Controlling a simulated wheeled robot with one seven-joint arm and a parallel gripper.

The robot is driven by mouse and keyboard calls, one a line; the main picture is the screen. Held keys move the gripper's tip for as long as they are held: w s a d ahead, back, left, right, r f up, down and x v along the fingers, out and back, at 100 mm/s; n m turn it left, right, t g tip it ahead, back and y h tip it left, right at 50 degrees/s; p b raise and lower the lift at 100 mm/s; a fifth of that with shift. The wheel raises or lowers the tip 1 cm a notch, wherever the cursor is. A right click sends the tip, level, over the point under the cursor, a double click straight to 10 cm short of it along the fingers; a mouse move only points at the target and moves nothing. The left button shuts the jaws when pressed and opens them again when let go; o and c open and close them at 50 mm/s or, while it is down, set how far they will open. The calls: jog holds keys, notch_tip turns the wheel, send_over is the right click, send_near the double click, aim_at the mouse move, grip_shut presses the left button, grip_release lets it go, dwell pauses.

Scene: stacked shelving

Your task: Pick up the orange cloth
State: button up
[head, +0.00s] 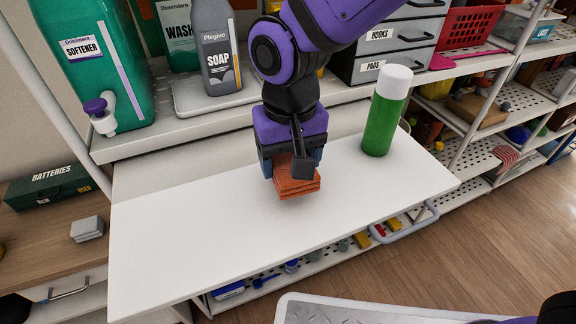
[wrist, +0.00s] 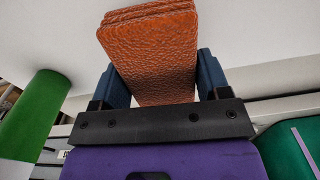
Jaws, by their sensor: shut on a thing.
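The orange cloth (head: 297,184) is a folded, layered stack with a rough texture, seen at the white shelf board in the head view. My gripper (head: 291,168) is above and around it, shut on it. In the wrist view the orange cloth (wrist: 150,50) lies between the two blue fingers of my gripper (wrist: 160,82), one on each side. I cannot tell whether the cloth still touches the board. Its back part is hidden behind the gripper in the head view.
A green can with a white cap (head: 385,115) stands on the white board (head: 200,240) to the right of my gripper. A soap bottle (head: 215,50) and a green softener jug (head: 95,60) stand behind at the left. The front left of the board is clear.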

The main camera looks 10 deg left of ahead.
jog(key=s+d+r, duration=0.1)
jog(key=s+d, duration=1)
jog(key=shift+r, duration=0.15)
jog(key=shift+o, duration=0.5)
jog(key=shift+d, duration=0.1)
